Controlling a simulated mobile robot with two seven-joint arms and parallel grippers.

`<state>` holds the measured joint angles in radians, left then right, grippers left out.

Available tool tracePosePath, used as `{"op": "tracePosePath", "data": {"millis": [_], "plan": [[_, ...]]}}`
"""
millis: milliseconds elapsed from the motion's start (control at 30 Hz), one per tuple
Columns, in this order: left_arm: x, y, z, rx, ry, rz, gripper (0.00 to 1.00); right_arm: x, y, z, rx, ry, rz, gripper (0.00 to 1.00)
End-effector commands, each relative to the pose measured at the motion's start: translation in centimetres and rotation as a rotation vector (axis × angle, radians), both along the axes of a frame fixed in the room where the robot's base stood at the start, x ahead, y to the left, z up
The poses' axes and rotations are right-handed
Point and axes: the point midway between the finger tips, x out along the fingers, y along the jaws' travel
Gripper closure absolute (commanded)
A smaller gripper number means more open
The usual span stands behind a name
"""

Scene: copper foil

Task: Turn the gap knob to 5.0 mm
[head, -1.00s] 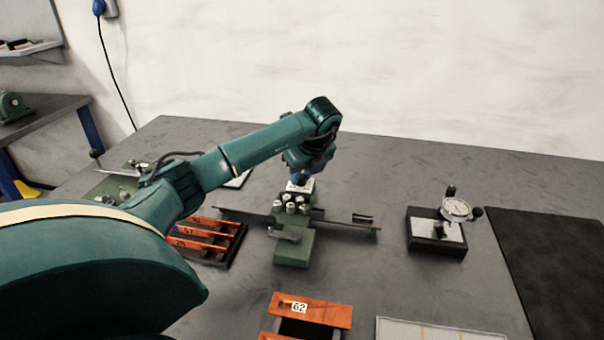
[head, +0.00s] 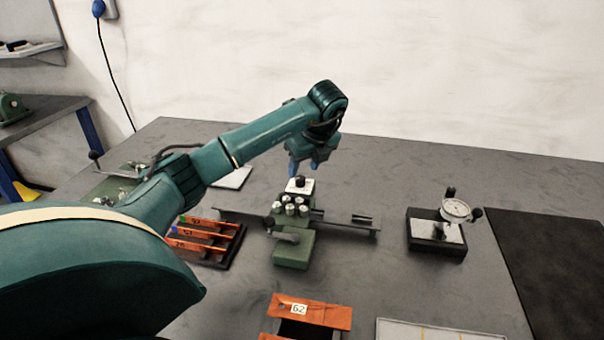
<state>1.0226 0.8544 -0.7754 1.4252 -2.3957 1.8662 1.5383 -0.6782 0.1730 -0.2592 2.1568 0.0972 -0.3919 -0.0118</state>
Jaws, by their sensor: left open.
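A small green machine (head: 291,252) stands in the middle of the table, with a long dark bar running through it left and right. Several pale round knobs sit on its top. Behind them a white plate (head: 300,186) carries a small dark knob (head: 299,181), which I take for the gap knob. Its scale is too small to read. My left gripper (head: 305,172), with blue fingertips, is open and points down just above and behind this knob, apparently clear of it. My right gripper is not in view.
A dial gauge (head: 456,209) on a dark base stands at the right, beside a black mat (head: 560,270). A rack of orange strips (head: 215,258) is left of the machine. An orange box marked 62 (head: 335,315) and a pale tray (head: 430,330) are in front.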

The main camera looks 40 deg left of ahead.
Motion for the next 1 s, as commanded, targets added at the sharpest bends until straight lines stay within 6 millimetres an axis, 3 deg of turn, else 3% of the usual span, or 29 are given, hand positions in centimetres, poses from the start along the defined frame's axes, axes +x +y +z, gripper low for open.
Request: {"op": "tracePosePath", "data": {"millis": [200, 400, 1000], "plan": [[-0.4, -1.9, 5.0, 0.000, -0.006, -0.002, 0.54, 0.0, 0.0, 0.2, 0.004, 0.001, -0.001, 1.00], [-0.8, -2.9, 7.9, 0.002, -0.004, 0.000, 0.54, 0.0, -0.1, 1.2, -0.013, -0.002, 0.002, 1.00], [-1.0, -3.3, 8.4, 0.001, -0.001, 0.001, 0.54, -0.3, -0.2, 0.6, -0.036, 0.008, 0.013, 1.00]]}}
